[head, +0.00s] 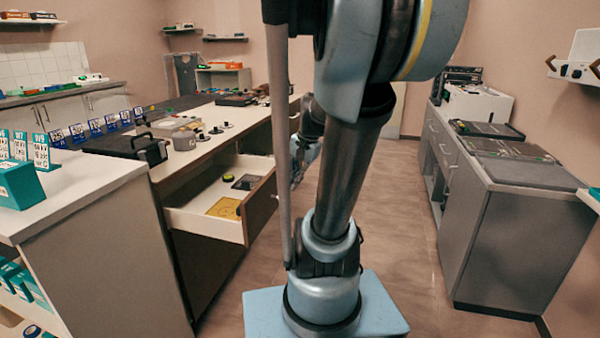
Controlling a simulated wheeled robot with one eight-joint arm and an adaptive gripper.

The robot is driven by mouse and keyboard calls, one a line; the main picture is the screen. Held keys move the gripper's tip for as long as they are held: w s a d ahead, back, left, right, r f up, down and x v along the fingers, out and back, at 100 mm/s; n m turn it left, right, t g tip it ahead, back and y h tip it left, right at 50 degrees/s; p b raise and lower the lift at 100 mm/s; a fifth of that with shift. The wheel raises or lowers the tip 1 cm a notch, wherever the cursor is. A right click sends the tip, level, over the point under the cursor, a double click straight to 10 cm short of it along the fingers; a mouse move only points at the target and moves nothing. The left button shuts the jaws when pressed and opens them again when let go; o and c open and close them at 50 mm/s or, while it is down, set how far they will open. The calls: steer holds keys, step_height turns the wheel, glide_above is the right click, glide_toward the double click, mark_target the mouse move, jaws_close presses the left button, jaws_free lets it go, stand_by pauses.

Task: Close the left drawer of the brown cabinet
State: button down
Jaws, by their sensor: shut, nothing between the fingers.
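The brown cabinet (205,262) stands left of centre under a light worktop. Its left drawer (190,220) is pulled out into the aisle, with white inner walls and a dark brown front (262,205). Inside lie a yellow flat item (225,208), a dark flat item (246,182) and a small round yellow-green item (228,178). My gripper (296,180) is small and partly hidden behind my arm, just beyond and right of the drawer front. It looks shut and empty. I cannot tell whether it touches the drawer.
The worktop holds a black case (128,146), a grey box (184,140) and a row of blue cards (97,127). A white-topped counter (100,185) stands at the near left. A grey cabinet (510,230) lines the right. The floor aisle (400,220) between looks clear.

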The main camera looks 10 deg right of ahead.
steer(key=w+d+r+m+y, duration=0.25)
steer(key=w+m, duration=0.25)
steer(key=w, duration=0.5)
steer(key=w+d+f+m+t+y, duration=0.1)
steer(key=w+d+f+m, duration=0.4)
steer(key=w+d, duration=0.45)
steer(key=w+d+f+m+t+y, duration=0.25)
steer(key=w+d+m, duration=0.35)
steer(key=w+d, duration=0.3)
steer(key=a+r+x, duration=0.1)
steer(key=x, duration=1.3)
steer(key=shift+w+a+g+h, duration=0.25)
steer(key=shift+w+g+h, duration=0.15)
steer(key=shift+g, duration=0.05)
